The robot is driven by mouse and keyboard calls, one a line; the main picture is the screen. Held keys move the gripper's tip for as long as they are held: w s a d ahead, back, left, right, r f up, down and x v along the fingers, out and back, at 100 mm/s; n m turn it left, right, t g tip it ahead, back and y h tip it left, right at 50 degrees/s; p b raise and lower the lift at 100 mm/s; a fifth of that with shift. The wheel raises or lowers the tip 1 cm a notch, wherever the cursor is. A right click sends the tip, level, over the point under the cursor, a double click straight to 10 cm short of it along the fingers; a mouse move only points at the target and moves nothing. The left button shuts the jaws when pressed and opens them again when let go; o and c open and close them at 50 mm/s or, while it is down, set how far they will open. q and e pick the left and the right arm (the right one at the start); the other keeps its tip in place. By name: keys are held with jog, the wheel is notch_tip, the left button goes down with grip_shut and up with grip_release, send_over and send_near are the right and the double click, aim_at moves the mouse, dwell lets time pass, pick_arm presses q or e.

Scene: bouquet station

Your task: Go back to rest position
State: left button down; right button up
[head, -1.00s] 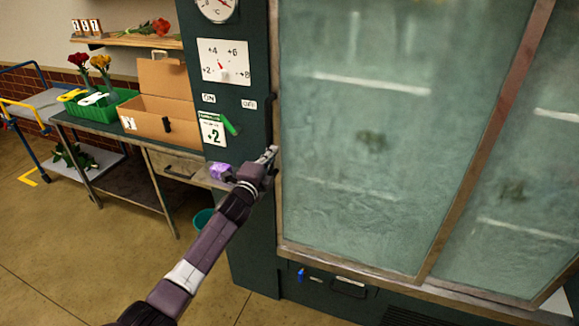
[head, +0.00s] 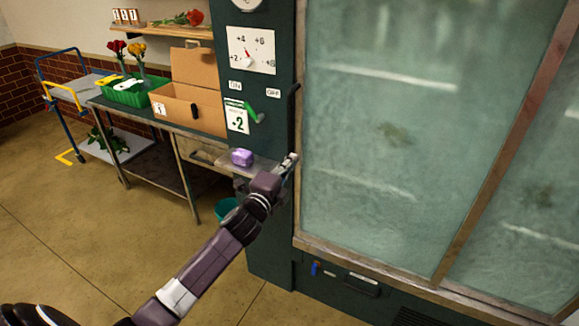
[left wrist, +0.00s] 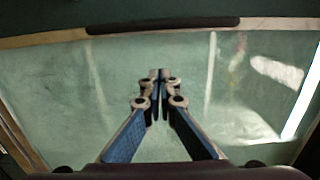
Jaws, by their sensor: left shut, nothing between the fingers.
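My left gripper (head: 290,162) is in front of the dark green cooler post, beside the left edge of the frosted glass door (head: 400,130). In the left wrist view its blue fingers (left wrist: 158,78) meet at the tips, shut and empty, with the glass behind them. I cannot tell how far the fingertips are from the glass. My right gripper is in neither view.
A green lever (head: 254,113) sits on the cooler post (head: 270,205). A cardboard box (head: 188,108) and green basket (head: 127,95) stand on the bench at left. Open floor lies at lower left.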

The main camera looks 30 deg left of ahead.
pick_arm(q)
jog(key=shift+s+a+f, duration=0.15)
jog(key=shift+s, duration=0.4)
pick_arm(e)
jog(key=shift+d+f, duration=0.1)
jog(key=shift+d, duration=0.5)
